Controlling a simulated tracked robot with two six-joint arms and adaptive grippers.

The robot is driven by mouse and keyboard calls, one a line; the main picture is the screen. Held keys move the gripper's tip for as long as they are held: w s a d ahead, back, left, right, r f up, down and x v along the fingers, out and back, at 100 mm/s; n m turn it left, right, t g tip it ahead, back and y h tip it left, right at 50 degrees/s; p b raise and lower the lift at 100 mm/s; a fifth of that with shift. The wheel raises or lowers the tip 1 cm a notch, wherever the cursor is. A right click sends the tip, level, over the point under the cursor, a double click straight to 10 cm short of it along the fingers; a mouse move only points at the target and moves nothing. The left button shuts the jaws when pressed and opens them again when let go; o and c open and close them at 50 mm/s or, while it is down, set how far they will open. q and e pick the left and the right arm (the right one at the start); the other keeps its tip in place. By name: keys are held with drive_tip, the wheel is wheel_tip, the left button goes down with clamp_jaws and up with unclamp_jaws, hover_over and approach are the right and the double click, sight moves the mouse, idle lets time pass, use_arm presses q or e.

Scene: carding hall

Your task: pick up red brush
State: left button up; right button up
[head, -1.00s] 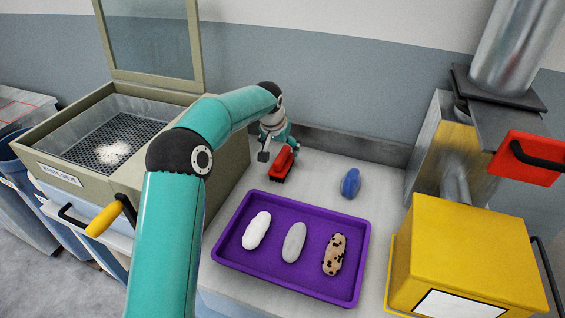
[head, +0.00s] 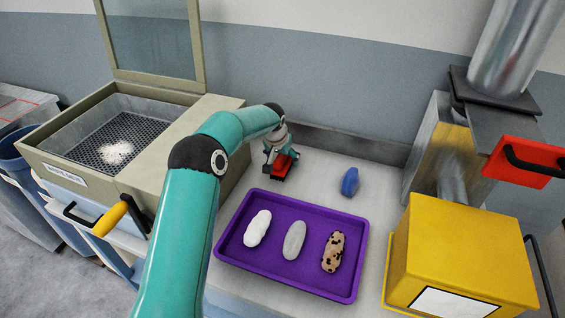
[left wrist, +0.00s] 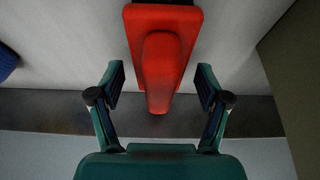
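The red brush (head: 285,167) lies on the grey bench top, behind the purple tray. My left gripper (head: 275,156) is right at the brush and partly covers it in the head view. In the left wrist view my left gripper (left wrist: 160,88) is open, with one finger on each side of the red brush (left wrist: 161,60). Gaps show between the fingers and the brush handle, so it is not gripped. My right gripper is in neither view.
The purple tray (head: 318,287) holds a white, a grey and a speckled roll. A blue object (head: 350,181) lies right of the brush. A yellow box (head: 465,250) stands at the right, and a beige screened bin (head: 190,112) at the left.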

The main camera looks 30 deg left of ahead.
use_arm(q)
drive_tip(key=c, duration=1)
drive_tip(key=shift+r, duration=0.2)
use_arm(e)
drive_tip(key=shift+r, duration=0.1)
